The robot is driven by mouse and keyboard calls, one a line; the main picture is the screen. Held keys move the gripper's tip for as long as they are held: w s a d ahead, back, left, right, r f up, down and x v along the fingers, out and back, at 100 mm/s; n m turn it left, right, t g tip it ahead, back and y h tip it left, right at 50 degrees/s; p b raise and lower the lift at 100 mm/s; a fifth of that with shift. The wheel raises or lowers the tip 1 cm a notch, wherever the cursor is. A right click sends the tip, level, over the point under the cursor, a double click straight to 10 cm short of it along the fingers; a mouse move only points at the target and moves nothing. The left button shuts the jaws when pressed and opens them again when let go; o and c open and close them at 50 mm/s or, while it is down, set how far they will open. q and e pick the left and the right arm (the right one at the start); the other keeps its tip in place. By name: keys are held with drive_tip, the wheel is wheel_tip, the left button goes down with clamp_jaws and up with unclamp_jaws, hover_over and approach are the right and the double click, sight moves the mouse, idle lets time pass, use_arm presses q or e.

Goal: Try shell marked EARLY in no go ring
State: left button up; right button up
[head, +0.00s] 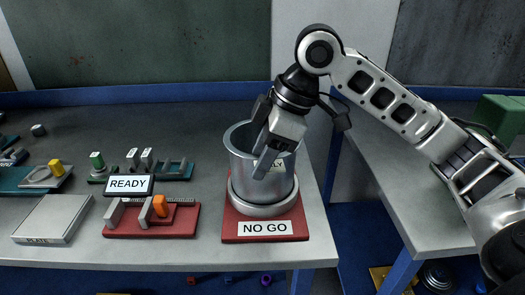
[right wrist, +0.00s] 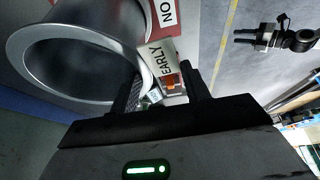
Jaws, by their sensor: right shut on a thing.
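The shell marked EARLY (head: 240,160) is a silver, open-topped metal cylinder. It stands about upright over the no go ring (head: 262,209), a silver ring on a red base with a NO GO sign (head: 265,228). The ring shows around the shell's lower end; I cannot tell how deep the shell sits. My right gripper (head: 268,160) reaches down from above and is shut on the shell's near wall, partly covering the EARLY label. In the right wrist view the shell (right wrist: 30,50) shows its open mouth, beside the fingers (right wrist: 160,88). My left gripper is not in the head view.
Left of the red base are a READY sign (head: 129,184), a red rack (head: 180,222) with an orange piece, and a grey plate block (head: 52,220). A gap separates this bench from the right one (head: 400,200).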

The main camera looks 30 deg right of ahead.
drive_tip(key=shift+f, duration=0.1)
drive_tip(key=o, duration=1.5)
drive_tip(key=p+v, duration=0.1)
drive_tip(key=v, duration=1.5)
drive_tip(key=shift+a+p, duration=0.1)
drive_tip(key=shift+p, duration=0.3)
drive_tip(key=shift+f, duration=0.1)
